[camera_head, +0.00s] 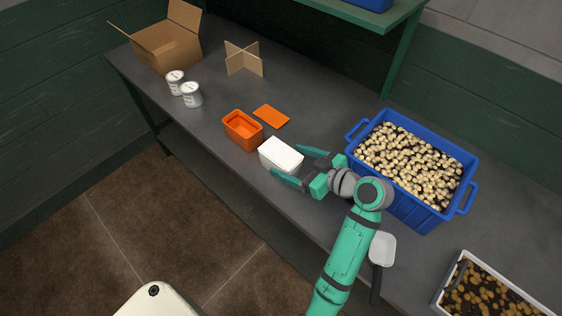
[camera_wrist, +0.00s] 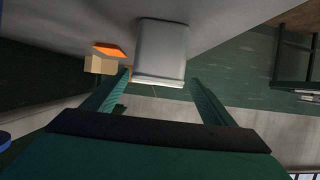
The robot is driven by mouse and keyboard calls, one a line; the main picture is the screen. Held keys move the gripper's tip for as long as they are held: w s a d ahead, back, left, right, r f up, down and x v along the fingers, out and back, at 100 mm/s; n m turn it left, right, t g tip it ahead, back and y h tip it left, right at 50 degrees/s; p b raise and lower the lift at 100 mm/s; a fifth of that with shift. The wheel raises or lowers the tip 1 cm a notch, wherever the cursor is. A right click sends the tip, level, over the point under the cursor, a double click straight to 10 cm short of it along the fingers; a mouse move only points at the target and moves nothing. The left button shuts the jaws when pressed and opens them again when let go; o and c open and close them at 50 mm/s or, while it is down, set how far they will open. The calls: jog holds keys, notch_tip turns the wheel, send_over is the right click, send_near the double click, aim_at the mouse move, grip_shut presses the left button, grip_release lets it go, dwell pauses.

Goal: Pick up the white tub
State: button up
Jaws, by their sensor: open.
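The white tub (camera_head: 281,157) stands upright on the grey workbench, just right of an orange tub (camera_head: 242,130). Its top looks closed and white. In the wrist view the tub (camera_wrist: 161,48) shows grey in shadow, ahead of my fingers. My gripper (camera_head: 287,161) is open, reaching in from the right, with one finger on the far side of the tub and one on the near side. In the wrist view my gripper (camera_wrist: 159,78) has its fingertips to either side of the tub's near end. I cannot tell whether either finger touches it.
An orange lid (camera_head: 271,116) lies behind the tubs. Two cans (camera_head: 190,94), a cardboard divider (camera_head: 243,60) and an open box (camera_head: 167,42) are further left. A blue crate (camera_head: 468,197) of pale pieces, a white scoop (camera_head: 382,248) and another filled bin (camera_head: 452,284) are right.

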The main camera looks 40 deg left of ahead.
aim_at(281, 157)
jog(key=x, duration=0.5)
jog(key=shift+w+f, duration=0.25)
jog(key=shift+w, duration=0.1)
jog(key=shift+s+a, duration=0.15)
jog(key=shift+a, duration=0.1)
jog(key=shift+d, duration=0.2)
jog(key=c, duration=1.3)
